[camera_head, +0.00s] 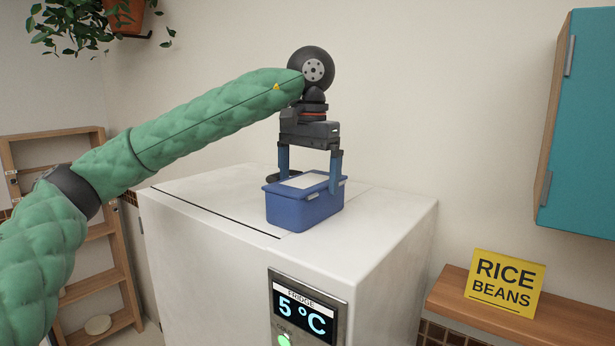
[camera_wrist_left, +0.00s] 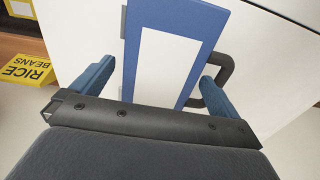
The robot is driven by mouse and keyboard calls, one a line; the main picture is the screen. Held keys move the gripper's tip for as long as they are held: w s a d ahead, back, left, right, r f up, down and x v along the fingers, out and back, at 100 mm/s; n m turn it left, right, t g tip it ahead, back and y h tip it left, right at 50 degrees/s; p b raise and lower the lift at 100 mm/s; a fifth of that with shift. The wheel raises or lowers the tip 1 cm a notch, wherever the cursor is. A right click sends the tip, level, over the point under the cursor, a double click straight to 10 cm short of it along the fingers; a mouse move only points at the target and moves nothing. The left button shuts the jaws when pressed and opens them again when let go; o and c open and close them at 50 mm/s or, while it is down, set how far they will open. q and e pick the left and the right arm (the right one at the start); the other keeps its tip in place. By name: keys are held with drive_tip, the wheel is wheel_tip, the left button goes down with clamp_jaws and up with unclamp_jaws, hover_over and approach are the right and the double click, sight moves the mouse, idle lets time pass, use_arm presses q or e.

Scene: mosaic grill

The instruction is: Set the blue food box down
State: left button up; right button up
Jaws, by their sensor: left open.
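The blue food box (camera_head: 303,206) stands upright on the white top of the fridge (camera_head: 220,192), near its front edge. It has a pale lid panel and a dark handle at one side. My left gripper (camera_head: 309,180) is right above the box, pointing down, with its blue fingers apart on either side of the box's upper part. In the left wrist view the box (camera_wrist_left: 205,30) lies between the open fingers (camera_wrist_left: 155,90), with the dark handle beside the right one. Whether the fingers touch the box I cannot tell. My right gripper is not in view.
The fridge front has a display (camera_head: 303,312) reading 5 °C. A wooden shelf (camera_head: 560,318) with a yellow rice and beans sign (camera_head: 504,283) is at the right, below a teal cabinet (camera_head: 585,125). The fridge top around the box is clear.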

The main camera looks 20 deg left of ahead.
use_arm(q)
wheel_tip(320, 180, up, 2)
drive_tip(key=shift+r+p, duration=0.25)
drive_tip(key=shift+p, duration=0.5)
wheel_tip(320, 180, up, 4)
drive_tip(key=p, duration=0.2)
drive_tip(key=shift+d+p, duration=0.1)
drive_tip(key=shift+p, duration=0.2)
drive_tip(key=shift+r, duration=0.45)
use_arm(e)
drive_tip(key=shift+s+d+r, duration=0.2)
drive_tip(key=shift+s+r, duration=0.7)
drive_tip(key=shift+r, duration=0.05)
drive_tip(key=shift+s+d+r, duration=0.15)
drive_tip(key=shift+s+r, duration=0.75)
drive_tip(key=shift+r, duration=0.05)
